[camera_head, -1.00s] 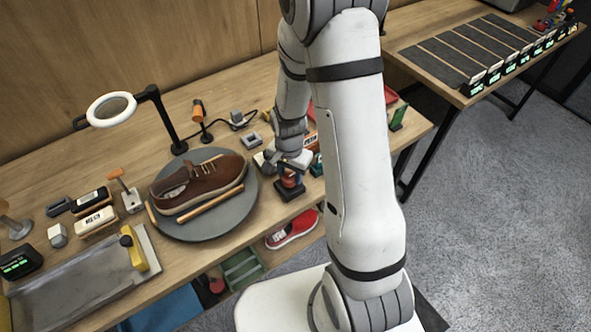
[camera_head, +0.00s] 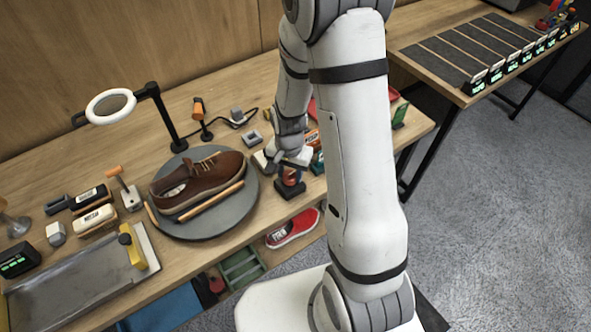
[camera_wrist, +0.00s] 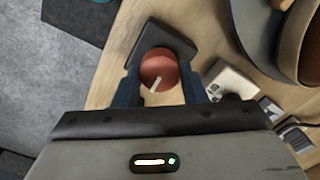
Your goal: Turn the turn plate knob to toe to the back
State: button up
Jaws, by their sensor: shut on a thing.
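The turn plate (camera_head: 228,222) is a grey disc on the workbench in the head view. A brown lace-up shoe (camera_head: 200,178) lies on it, its toe pointing right and slightly back. The knob is a round red knob with a white mark, on a dark square base, in the wrist view (camera_wrist: 159,68); in the head view it stands right of the plate (camera_head: 290,177). My gripper (camera_wrist: 160,86) points down over the knob, with one dark finger on each side of it, shut on it. In the head view my gripper partly hides the knob.
A ring lamp (camera_head: 110,106) on a black stand rises behind the plate. Brushes (camera_head: 94,219) and a grey tray (camera_head: 80,282) with a yellow-handled tool lie to the left. Small grey blocks (camera_head: 252,139) lie behind the gripper. A red shoe (camera_head: 292,229) sits below the bench top.

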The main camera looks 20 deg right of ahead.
jog(key=n+b, duration=0.1)
jog(key=n, duration=0.1)
jog(key=n+b, duration=0.1)
jog(key=n, duration=0.1)
jog(key=shift+w+a, duration=0.1)
jog(key=shift+w, duration=0.1)
jog(key=n+b, duration=0.2)
jog(key=n, duration=0.2)
jog(key=shift+n+b, duration=0.3)
jog(key=shift+b, duration=0.05)
jog(key=n+b, duration=0.1)
jog(key=n, duration=0.3)
jog(key=shift+b, duration=0.35)
jog(key=shift+r+n+b, duration=0.15)
jog(key=shift+n+b, duration=0.3)
jog(key=shift+n, duration=1.25)
jog(key=o, duration=0.8)
jog(key=shift+c, duration=0.2)
jog(key=shift+o, duration=1.1)
